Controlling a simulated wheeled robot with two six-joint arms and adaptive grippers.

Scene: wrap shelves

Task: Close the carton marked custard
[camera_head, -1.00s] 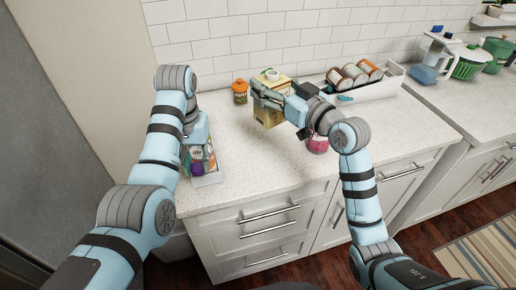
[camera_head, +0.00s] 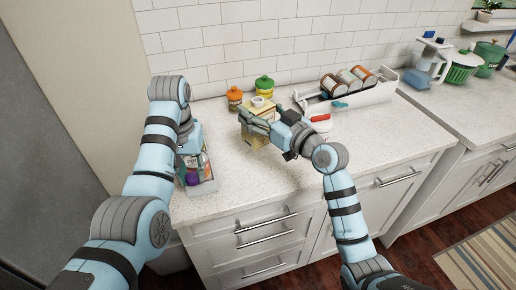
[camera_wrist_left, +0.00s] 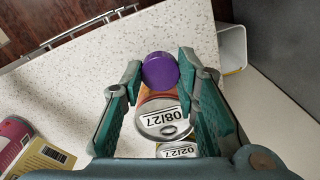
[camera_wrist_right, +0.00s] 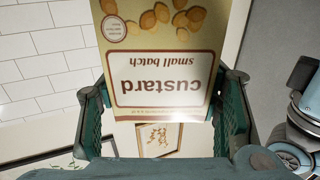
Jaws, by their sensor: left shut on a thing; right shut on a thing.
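The custard carton (camera_head: 257,136), cream-yellow with a round pale cap (camera_head: 258,102) on top, stands on the counter below the wall. In the right wrist view, its "custard" label (camera_wrist_right: 165,85) appears upside down between the fingers. My right gripper (camera_head: 252,120) is shut on this carton, its fingers across the upper part. The carton's far side is hidden. My left gripper (camera_wrist_left: 160,78) is shut on a purple-capped item (camera_wrist_left: 160,70). It is over the white bin at the counter's left; the arm partly hides its fingers in the head view.
An orange jar (camera_head: 234,98) and a green-lidded jar (camera_head: 264,86) stand behind the carton. A white rack (camera_head: 372,97) holds tins. The front counter is clear.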

